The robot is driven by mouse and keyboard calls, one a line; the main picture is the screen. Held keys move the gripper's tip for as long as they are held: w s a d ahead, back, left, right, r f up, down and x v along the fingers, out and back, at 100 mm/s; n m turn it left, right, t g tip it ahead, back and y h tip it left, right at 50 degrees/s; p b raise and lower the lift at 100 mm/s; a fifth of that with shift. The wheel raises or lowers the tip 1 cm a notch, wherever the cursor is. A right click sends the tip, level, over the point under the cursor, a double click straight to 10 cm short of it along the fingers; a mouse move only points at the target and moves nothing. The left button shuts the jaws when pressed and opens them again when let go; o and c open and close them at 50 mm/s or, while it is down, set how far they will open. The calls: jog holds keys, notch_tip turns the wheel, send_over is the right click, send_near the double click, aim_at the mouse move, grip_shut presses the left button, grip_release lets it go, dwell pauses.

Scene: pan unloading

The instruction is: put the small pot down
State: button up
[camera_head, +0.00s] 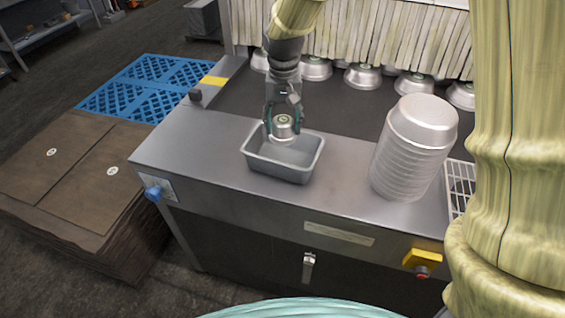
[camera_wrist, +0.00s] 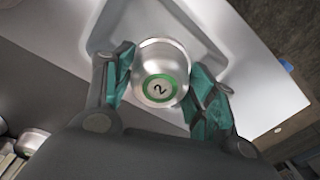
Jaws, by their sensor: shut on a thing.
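The small pot (camera_head: 283,127) is a silver round pot with a green ring on its top. In the wrist view the small pot (camera_wrist: 161,62) shows a "2" inside the green ring. My gripper (camera_head: 284,112) is shut on it, with a teal finger on each side; the fingers also show in the wrist view (camera_wrist: 160,85). The pot is over or partly inside a grey rectangular pan (camera_head: 284,171) on the steel counter. I cannot tell whether the pot touches the pan's floor.
A tall stack of silver pans (camera_head: 408,158) stands on the counter to the right. Several silver bowls (camera_head: 362,76) sit at the back by a strip curtain (camera_head: 390,35). The steel counter (camera_head: 180,140) is clear left of the pan. A white wire rack (camera_head: 459,184) is at the right.

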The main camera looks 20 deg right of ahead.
jog(key=shift+f+p, duration=1.4)
jog(key=shift+f, duration=3.6)
jog(key=shift+f, duration=0.1)
jog(key=o, duration=1)
jog(key=shift+r+b, duration=1.8)
jog(key=shift+r, duration=4.35)
